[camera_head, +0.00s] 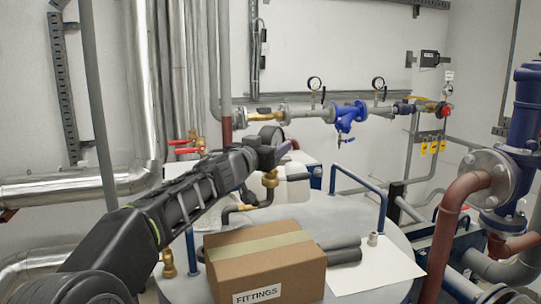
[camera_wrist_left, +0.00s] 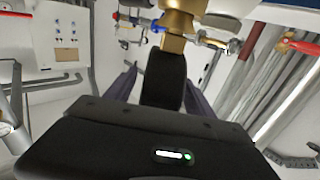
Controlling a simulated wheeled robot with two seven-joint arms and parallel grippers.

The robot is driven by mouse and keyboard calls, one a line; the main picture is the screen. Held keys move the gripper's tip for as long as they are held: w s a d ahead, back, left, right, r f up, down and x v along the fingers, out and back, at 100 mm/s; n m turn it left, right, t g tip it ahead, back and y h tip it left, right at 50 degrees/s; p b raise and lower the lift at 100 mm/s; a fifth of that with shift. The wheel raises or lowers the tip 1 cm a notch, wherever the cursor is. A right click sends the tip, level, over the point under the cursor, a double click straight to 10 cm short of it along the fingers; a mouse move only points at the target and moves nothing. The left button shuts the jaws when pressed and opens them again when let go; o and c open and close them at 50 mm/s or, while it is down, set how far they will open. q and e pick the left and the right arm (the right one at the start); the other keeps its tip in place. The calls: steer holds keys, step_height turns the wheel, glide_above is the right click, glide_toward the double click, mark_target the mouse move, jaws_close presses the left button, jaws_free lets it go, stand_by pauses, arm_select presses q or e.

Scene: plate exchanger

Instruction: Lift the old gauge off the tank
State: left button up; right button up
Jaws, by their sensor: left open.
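The old gauge (camera_head: 272,131) is a dark round dial body, partly hidden behind my left gripper in the head view. It stands above a brass fitting (camera_head: 270,179) over the grey tank top (camera_head: 312,214). In the left wrist view the gauge (camera_wrist_left: 163,80) shows edge-on as a black disc, joined to a brass stem (camera_wrist_left: 181,24). My left gripper (camera_head: 283,151) is at the gauge. Its two dark fingers are open, one on each side of the disc; whether they touch it I cannot tell. My right gripper is not in view.
A cardboard box (camera_head: 265,262) marked FITTINGS sits on the tank near me. Dark tubes (camera_head: 345,251) and a white sheet (camera_head: 392,272) with a small metal fitting (camera_head: 373,239) lie right of it. A blue rail (camera_head: 360,178) rises behind. Valved piping (camera_head: 300,115) runs along the wall.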

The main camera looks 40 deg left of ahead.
arm_select(q)
steer(key=shift+c, duration=0.4)
jaws_close()
steer(key=shift+r, duration=0.1)
stand_by(0.3)
